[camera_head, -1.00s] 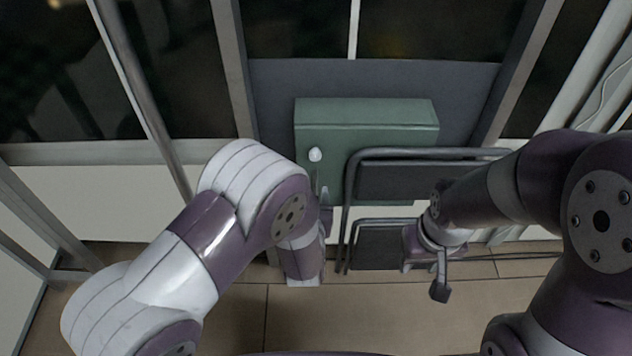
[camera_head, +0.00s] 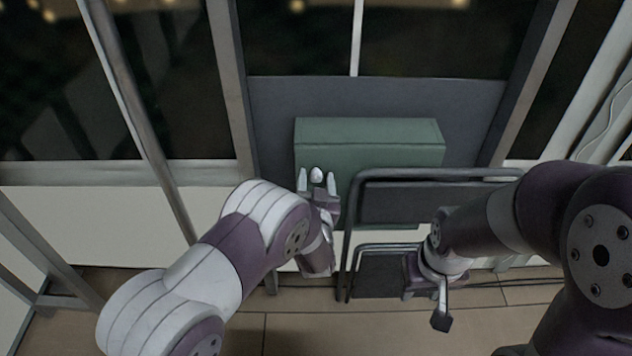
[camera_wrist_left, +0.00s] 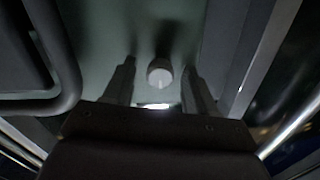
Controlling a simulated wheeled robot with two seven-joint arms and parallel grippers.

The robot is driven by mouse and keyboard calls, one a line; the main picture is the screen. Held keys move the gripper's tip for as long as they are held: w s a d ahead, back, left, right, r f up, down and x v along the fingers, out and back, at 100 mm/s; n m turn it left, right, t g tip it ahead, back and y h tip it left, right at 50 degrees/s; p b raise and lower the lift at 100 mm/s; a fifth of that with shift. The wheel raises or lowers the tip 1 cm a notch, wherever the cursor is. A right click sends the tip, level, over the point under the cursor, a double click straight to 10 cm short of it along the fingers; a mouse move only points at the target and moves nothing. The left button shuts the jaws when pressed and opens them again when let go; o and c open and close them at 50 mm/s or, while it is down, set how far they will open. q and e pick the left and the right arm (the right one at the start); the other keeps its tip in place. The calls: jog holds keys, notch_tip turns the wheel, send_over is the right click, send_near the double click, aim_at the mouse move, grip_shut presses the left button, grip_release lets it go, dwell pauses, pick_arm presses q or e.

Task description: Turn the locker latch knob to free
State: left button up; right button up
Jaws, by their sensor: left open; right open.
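The green locker (camera_head: 375,140) is fixed on the wall at the centre. Its white latch knob (camera_head: 317,174) is on the front at the lower left. My left gripper (camera_head: 317,182) is open, with one finger on each side of the knob. In the left wrist view the round knob (camera_wrist_left: 160,74) lies between the two open fingertips (camera_wrist_left: 160,72), with a gap on both sides. My right gripper (camera_head: 440,316) hangs low at the right, away from the locker; it is open.
A dark folding chair with a grey tube frame (camera_head: 430,174) stands right in front of the locker, close to the right of my left gripper. The tube frame also shows at the left in the left wrist view (camera_wrist_left: 62,75). The tiled floor (camera_head: 300,335) is clear in front.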

pick_arm(q)
grip_shut()
jog(key=c, duration=1.1)
grip_release()
jog(key=shift+n, duration=0.3)
jog(key=shift+o, duration=0.2)
jog(key=n+b, duration=0.2)
jog(key=n, duration=0.2)
jog(key=shift+f+n, duration=0.15)
jog(key=shift+n, duration=0.15)
jog(key=n+b, duration=0.3)
jog(key=n, duration=0.1)
jog(key=n+b, duration=0.3)
jog(key=n, duration=0.2)
jog(key=shift+f+n, duration=0.1)
jog(key=shift+n, duration=0.2)
jog(key=shift+r+n+b, duration=0.2)
jog(key=shift+n+b, duration=1.2)
jog(key=shift+n, duration=0.1)
